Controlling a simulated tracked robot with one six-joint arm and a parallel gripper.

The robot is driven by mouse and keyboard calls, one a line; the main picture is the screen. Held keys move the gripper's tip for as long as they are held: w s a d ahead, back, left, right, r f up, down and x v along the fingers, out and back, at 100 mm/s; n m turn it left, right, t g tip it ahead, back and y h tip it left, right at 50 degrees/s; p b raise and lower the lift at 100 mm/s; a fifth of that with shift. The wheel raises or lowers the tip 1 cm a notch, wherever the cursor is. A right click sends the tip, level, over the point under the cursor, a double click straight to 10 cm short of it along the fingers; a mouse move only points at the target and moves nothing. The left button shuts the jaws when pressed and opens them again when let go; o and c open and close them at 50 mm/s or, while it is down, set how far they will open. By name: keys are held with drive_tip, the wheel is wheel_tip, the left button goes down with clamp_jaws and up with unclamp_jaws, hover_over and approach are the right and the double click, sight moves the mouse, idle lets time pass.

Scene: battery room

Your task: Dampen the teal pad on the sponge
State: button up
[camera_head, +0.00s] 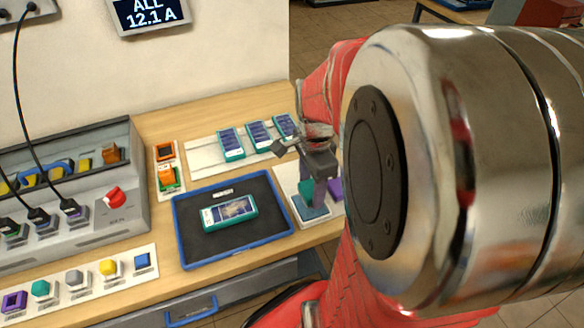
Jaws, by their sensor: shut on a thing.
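My gripper (314,192) points down over the white tray at the right end of the bench. It is shut on a small teal piece (306,188), which looks like the teal pad and is partly hidden by the jaws. A blue-teal square (312,212), seemingly the sponge, lies on the white tray (288,177) right below. The teal piece overlaps the sponge in the picture, and I cannot tell whether they touch. A purple block (336,188) shows just right of the gripper, partly hidden by my arm.
A blue-rimmed black tray (262,241) holds a teal-edged device (229,212). Similar devices (258,137) stand on a white strip behind. An orange-and-green holder (166,176) is left of the tray. A grey charger box (108,222) with cables and a strip of coloured pieces (76,284) lie farther left.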

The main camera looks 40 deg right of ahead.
sight(312, 189)
drive_tip(key=shift+r, duration=1.8)
drive_tip(key=shift+s, duration=0.15)
